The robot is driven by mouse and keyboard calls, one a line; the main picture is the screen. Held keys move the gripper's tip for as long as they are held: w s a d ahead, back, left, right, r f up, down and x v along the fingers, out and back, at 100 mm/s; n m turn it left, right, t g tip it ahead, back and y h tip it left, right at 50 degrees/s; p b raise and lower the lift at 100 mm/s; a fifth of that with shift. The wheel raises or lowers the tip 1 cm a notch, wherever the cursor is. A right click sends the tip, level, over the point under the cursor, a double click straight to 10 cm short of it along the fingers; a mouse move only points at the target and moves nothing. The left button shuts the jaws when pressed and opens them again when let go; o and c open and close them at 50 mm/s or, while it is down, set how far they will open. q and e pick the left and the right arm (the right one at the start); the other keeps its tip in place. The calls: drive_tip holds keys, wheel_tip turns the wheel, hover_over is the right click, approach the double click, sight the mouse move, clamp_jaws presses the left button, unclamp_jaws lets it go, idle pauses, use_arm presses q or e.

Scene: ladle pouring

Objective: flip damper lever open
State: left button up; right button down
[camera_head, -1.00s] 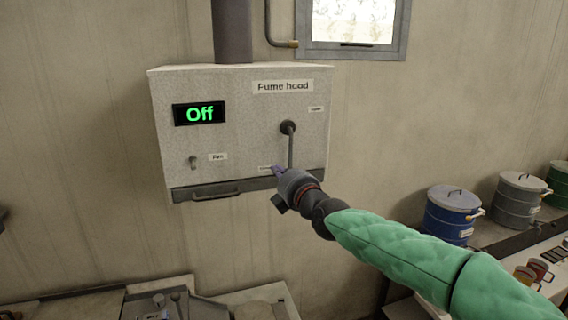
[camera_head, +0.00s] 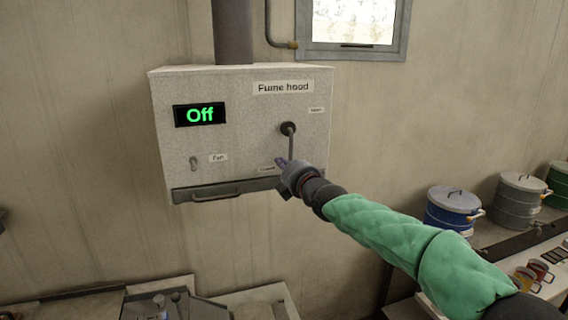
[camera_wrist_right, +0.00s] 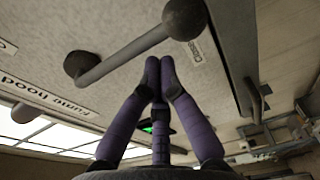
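The damper lever (camera_head: 291,145) is on the right part of the fume hood front (camera_head: 240,140). Its shaft hangs down from a dark round pivot, and its knob end is hidden behind my right gripper. The right wrist view shows the shaft (camera_wrist_right: 125,53) and the round knob (camera_wrist_right: 185,18), next to a label reading "Closed" (camera_wrist_right: 194,52). My right gripper (camera_head: 281,162) is at the lever's lower end. In the wrist view its purple fingertips (camera_wrist_right: 160,64) are together, with nothing seen between them, beside the shaft; contact cannot be told. My left gripper is not in view.
A fan switch (camera_head: 194,163) sits at lower left, above a handle bar (camera_head: 215,196). Lidded drums, one blue (camera_head: 452,208), stand at the right.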

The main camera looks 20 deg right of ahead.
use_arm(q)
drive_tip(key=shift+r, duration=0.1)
use_arm(e)
drive_tip(key=shift+s+d, duration=0.1)
drive_tip(key=shift+d, duration=0.15)
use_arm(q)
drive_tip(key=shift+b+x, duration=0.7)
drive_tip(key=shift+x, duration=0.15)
use_arm(e)
drive_tip(key=shift+d+f, duration=0.15)
drive_tip(key=shift+d, duration=0.15)
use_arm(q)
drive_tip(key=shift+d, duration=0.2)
